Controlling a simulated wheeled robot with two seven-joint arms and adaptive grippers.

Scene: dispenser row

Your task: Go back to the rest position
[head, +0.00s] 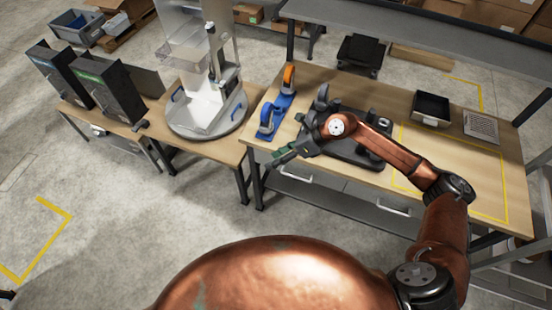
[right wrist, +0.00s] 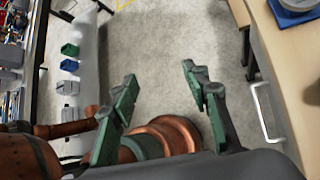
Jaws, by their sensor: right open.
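My right arm is copper-coloured and reaches over the right wooden table (head: 455,150). My right gripper (head: 284,157) is at the table's front left edge, pointing left. In the right wrist view, its two green-padded fingers (right wrist: 168,92) stand wide apart with nothing between them. Bare floor and part of my own copper body show beyond them. My left gripper does not show.
A black fixture (head: 350,150) lies under my right forearm. A blue-and-orange tool (head: 275,115) is beside it. A black tray (head: 431,108) sits further right. A round turntable (head: 207,118) and two dark dispensers (head: 108,88) stand left. Floor in front is clear.

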